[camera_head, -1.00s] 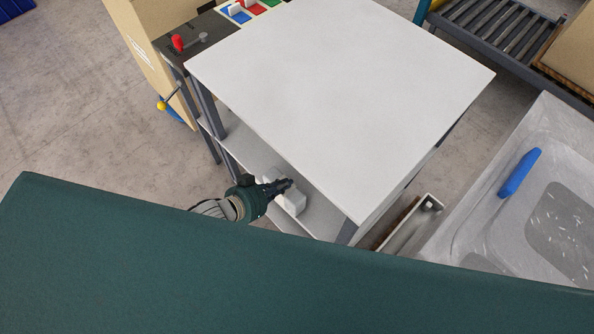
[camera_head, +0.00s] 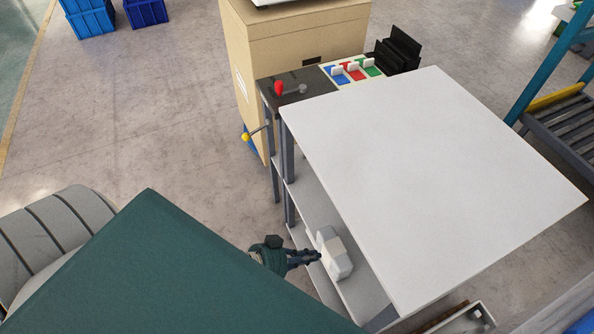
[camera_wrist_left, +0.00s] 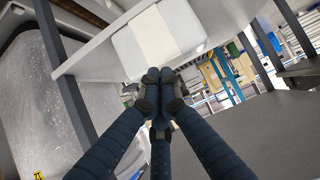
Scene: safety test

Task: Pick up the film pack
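The film pack (camera_head: 336,255) is a white, rounded block with a paler band around its middle. It sits on the lower shelf of the white-topped table, near the shelf's left edge. It also shows large at the top of the left wrist view (camera_wrist_left: 188,28). My left gripper (camera_head: 317,256) is just left of the pack, fingers pointing at it. In the left wrist view its fingertips (camera_wrist_left: 160,76) are together at the pack's near edge, with nothing seen between them. Whether they touch the pack I cannot tell. My right gripper is not in view.
The white tabletop (camera_head: 430,180) overhangs the shelf (camera_head: 312,207), with dark table legs (camera_head: 287,150) at the left. The floor to the left is open.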

